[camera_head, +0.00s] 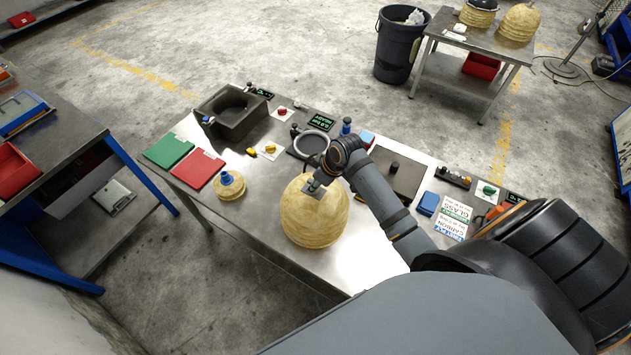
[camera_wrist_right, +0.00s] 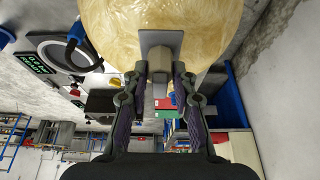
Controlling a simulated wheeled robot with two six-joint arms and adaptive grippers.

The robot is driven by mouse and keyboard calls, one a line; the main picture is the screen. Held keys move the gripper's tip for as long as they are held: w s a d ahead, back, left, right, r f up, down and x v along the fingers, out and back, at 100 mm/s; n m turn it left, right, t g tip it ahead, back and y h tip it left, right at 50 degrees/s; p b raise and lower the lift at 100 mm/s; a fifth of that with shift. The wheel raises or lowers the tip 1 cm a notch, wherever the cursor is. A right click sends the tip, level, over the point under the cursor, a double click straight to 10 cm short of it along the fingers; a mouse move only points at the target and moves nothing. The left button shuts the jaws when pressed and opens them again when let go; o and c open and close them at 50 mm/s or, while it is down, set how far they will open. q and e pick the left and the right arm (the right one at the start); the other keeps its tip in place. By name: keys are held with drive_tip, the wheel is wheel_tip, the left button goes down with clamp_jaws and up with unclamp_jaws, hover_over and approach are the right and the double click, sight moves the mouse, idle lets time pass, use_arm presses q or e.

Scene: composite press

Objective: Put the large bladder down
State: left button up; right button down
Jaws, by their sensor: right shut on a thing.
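The large bladder (camera_head: 313,218) is a pale yellow, ribbed dome over the front middle of the metal table. My right gripper (camera_head: 318,188) is shut on the grey metal tab on the bladder's side. In the right wrist view the bladder (camera_wrist_right: 160,22) fills the top, and the tab (camera_wrist_right: 160,64) sits between the two fingers of the gripper (camera_wrist_right: 160,84). I cannot tell whether the bladder's base touches the table. My left gripper is not in view.
The metal table (camera_head: 258,218) has clear surface left of the bladder. A small yellow bladder with a blue top (camera_head: 229,186), a red panel (camera_head: 197,169), a green panel (camera_head: 168,150), a dark mould block (camera_head: 234,112) and a grey ring (camera_head: 312,144) stand around it.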

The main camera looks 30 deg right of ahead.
drive_tip(key=shift+f, duration=0.1)
drive_tip(key=c, duration=1.1)
unclamp_jaws()
drive_tip(key=shift+s+d+r, duration=0.1)
drive_tip(key=shift+d+r, duration=0.05)
drive_tip(key=shift+r, duration=0.25)
drive_tip(key=shift+b+v, duration=1.4)
drive_tip(key=shift+v, duration=4.25)
drive_tip(key=shift+s+f, duration=0.1)
